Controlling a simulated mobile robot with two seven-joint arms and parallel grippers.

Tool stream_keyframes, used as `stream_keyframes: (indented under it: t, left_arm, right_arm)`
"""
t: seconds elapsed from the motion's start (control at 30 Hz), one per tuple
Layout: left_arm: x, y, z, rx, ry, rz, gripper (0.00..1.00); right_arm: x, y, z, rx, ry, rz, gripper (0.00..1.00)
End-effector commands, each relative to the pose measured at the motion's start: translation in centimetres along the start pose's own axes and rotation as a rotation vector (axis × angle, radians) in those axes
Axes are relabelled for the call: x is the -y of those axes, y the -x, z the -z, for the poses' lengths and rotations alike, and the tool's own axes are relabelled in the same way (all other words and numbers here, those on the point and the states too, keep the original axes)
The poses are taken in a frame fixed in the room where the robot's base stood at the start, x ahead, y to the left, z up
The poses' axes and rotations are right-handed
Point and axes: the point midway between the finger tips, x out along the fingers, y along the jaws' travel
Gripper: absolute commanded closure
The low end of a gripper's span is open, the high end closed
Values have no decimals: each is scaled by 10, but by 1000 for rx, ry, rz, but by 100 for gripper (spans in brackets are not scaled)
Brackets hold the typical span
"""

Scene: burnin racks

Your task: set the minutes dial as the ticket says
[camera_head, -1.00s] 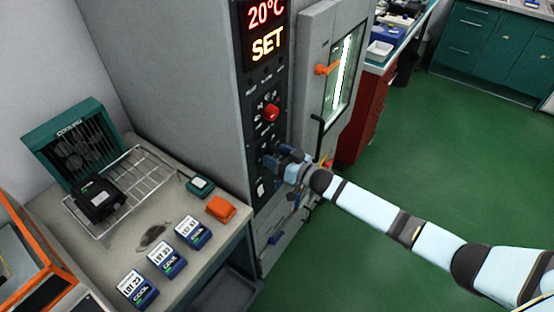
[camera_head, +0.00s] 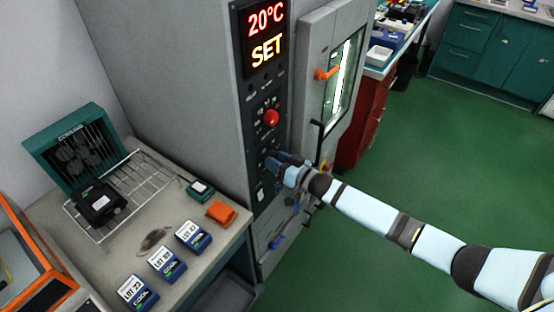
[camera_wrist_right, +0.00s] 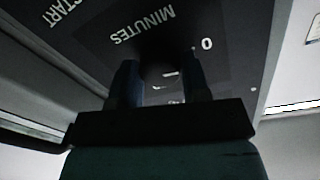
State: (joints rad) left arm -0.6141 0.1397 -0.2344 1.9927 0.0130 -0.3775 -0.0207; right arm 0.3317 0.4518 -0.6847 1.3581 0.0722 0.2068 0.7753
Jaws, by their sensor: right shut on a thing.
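The minutes dial is on the dark control panel (camera_head: 262,138) of the tall grey oven. In the right wrist view the "MINUTES" label (camera_wrist_right: 145,27) and a "0" mark show beside it; the dial itself is dark and mostly hidden between the fingers. My right gripper (camera_head: 275,162) is at the panel, below the red knob (camera_head: 271,118), and is shut on the dial. Its two fingers (camera_wrist_right: 158,82) stand either side of the dial in the right wrist view. The display (camera_head: 265,35) reads 20°C and SET. I make out no ticket. My left gripper is not in view.
A bench (camera_head: 185,262) at left holds a wire rack (camera_head: 143,178), several lot boxes (camera_head: 167,263) and an orange block (camera_head: 221,212). Green floor is clear at right.

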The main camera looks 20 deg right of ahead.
Motion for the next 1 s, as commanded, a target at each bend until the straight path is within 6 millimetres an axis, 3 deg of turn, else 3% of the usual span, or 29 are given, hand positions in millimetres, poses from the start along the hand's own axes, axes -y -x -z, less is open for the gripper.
stream_keyframes:
  t: [0.4, 1.0]
  left_arm:
    - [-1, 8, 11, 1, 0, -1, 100]
    - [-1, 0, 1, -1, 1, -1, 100]
  right_arm:
    - [1, 1, 1, 28, -352, -6, 81]
    - [1, 1, 0, 63, -831, -13, 81]
